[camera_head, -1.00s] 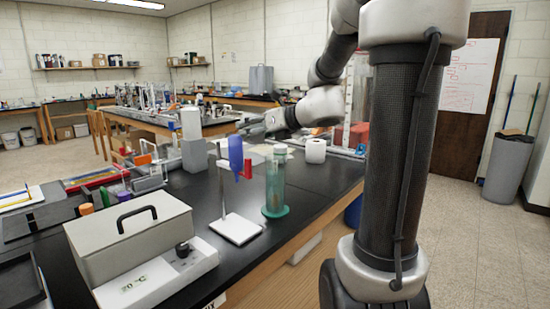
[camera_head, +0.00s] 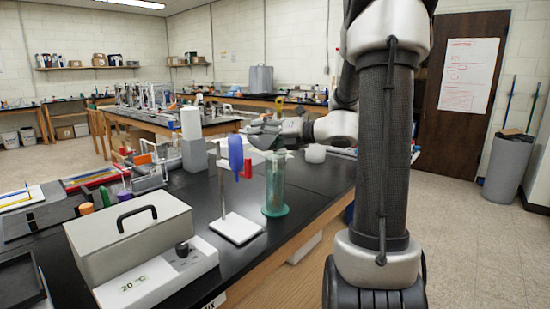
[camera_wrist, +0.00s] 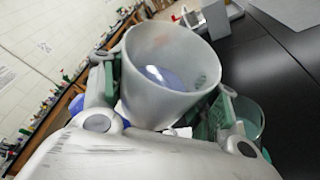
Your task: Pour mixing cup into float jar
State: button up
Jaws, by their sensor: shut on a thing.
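My gripper (camera_wrist: 166,92) is shut on the mixing cup (camera_wrist: 160,105), a pale translucent cup with its open mouth toward the wrist camera. A bluish patch shows inside the cup. In the head view my gripper (camera_head: 264,137) is at the top of the float jar (camera_head: 275,185), a tall clear cylinder with a teal base standing on the black bench. The cup is hard to make out there. A teal glass rim, likely the jar, shows beside the right finger in the wrist view (camera_wrist: 251,117). I cannot tell whether the cup touches the jar.
A white-based stand (camera_head: 236,228) with a blue piece (camera_head: 236,153) and a red piece (camera_head: 248,169) is close left of the jar. A grey box with a handle (camera_head: 135,237) is at the front left. A white roll (camera_head: 315,153) is behind my arm. Bench right of the jar is clear.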

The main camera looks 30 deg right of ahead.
jog(key=shift+f+m, duration=0.25)
jog(key=shift+m, duration=0.25)
jog(key=shift+y, duration=0.3)
jog(key=shift+d+r+m+t+y, duration=0.15)
jog(key=shift+r+m+t+y, duration=0.2)
jog(key=shift+m, duration=0.45)
jog(key=shift+w+d+f+m+t+y, duration=0.1)
jog(key=shift+f+m+t+y, duration=0.2)
jog(key=shift+m, duration=0.45)
jog(key=shift+d+f+m+t+y, duration=0.15)
jog(key=shift+f+m, duration=0.25)
jog(key=shift+m, duration=0.35)
dwell(2.0)
jog(key=shift+d+r+m+t, duration=0.15)
jog(key=shift+r+m+t, duration=0.1)
jog(key=shift+m, duration=0.35)
jog(key=shift+d+r+m+t, duration=0.1)
jog(key=shift+r+m+t, duration=0.1)
jog(key=shift+m, duration=0.4)
dwell(0.5)
